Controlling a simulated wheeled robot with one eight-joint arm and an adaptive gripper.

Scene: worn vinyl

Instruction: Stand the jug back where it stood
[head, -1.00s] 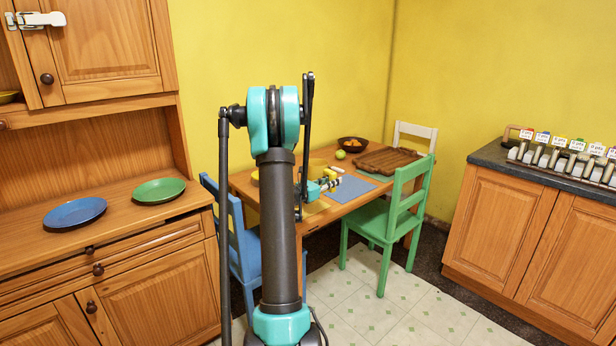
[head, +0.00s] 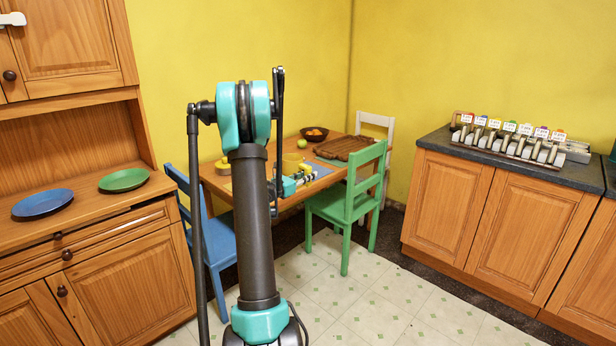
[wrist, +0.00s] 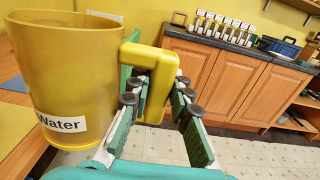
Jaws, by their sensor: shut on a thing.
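The yellow jug (wrist: 72,80), with a white "Water" label, fills the left of the wrist view and looks about upright. My gripper (wrist: 160,85) is shut on its handle, with one finger on each side. In the head view my gripper (head: 303,177) is low over the near side of the dining table (head: 212,181). The jug (head: 291,162) shows there only partly, beside my arm. I cannot tell from these frames whether its base touches anything.
A green chair (head: 345,200) and a blue chair (head: 208,240) stand at the table. A wooden tray (head: 343,147), a fruit bowl (head: 314,133) and a green apple (head: 302,143) are on it. Right, a dark counter (head: 440,139) holds a row of labelled dispensers. Floor between is clear.

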